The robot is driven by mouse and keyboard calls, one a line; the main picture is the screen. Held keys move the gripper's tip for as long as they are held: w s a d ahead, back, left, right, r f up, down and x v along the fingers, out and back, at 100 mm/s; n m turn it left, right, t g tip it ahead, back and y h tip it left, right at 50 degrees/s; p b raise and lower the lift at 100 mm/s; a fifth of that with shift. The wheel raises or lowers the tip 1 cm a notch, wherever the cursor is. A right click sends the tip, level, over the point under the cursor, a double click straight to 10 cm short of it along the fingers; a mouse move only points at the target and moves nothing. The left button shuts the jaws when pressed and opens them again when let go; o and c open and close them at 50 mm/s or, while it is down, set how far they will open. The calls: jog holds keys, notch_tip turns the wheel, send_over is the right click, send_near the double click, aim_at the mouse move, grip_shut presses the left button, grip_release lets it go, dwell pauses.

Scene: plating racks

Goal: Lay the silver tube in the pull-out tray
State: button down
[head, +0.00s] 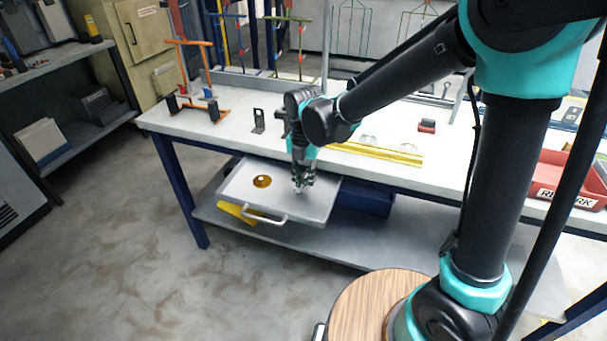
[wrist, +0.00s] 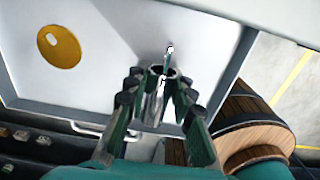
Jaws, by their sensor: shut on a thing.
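The pull-out tray (head: 235,192) is open under the front of the workbench. It is shallow and light grey, with a bar handle on its front. My gripper (head: 303,181) points down over the right part of the tray. In the wrist view, my gripper (wrist: 158,98) is shut on the silver tube (wrist: 154,108), a short shiny hollow cylinder with one open end showing. The tray (wrist: 100,80) lies beyond the tube. A small gap or contact between tube and tray floor cannot be told. The tube is mostly hidden in the head view.
A gold disc (head: 262,181) lies in the left part of the tray. The bench top (head: 215,135) above holds an orange rack (head: 190,75), a black bracket (head: 258,121), and a yellow rail (head: 375,153). A red bin (head: 565,180) stands at the right. The tray's middle is clear.

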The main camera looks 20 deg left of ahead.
jog(key=shift+f, duration=0.35)
jog(key=c, duration=1.2)
grip_release()
jog(key=shift+r, duration=0.1)
